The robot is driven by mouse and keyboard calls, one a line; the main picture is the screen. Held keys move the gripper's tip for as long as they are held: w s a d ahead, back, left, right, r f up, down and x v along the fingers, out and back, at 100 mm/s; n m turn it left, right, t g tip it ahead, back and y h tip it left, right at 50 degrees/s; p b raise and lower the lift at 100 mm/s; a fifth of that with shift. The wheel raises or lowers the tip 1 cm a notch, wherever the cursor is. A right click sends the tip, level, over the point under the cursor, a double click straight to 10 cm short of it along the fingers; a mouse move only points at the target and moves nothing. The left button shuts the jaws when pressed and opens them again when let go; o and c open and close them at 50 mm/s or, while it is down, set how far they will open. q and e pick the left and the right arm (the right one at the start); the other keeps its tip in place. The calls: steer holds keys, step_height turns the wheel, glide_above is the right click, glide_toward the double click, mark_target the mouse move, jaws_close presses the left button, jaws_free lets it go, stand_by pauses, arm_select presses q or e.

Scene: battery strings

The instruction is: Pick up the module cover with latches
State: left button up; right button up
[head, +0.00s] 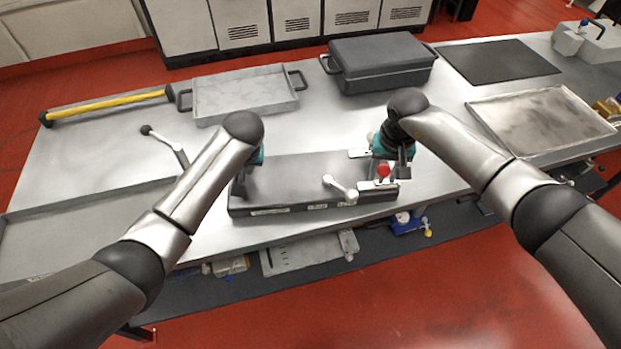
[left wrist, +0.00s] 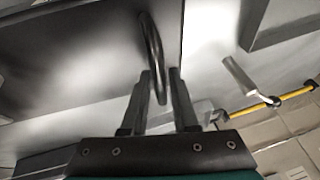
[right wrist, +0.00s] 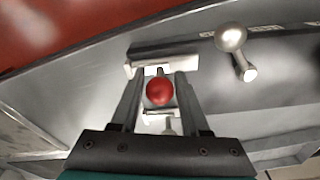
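The module cover (head: 300,172) is a broad dark grey flat-topped piece near the table's front edge. A white lever with a ball end (head: 341,188) and a red-knobbed latch (head: 384,170) sit along its front right part. My left gripper (head: 247,180) is at its left end; in the left wrist view its open fingers (left wrist: 163,78) stand on either side of a thin black handle (left wrist: 152,45), with a gap showing. My right gripper (head: 398,170) is by the right end; in the right wrist view its open fingers (right wrist: 159,76) straddle the red knob (right wrist: 159,92). Contact there cannot be told.
A grey tray (head: 245,112) and a dark lidded case (head: 380,50) stand behind. A yellow bar (head: 110,105) lies back left, a loose lever (head: 165,145) left. A black mat (head: 500,72) and metal tray (head: 540,145) lie right. Parts sit on a shelf below.

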arm_select(q)
jaws_close()
arm_select(e)
steer(key=c, duration=0.5)
jaws_close()
arm_select(q)
steer(key=shift+w, duration=0.1)
arm_select(e)
steer(key=shift+w+r, duration=0.1)
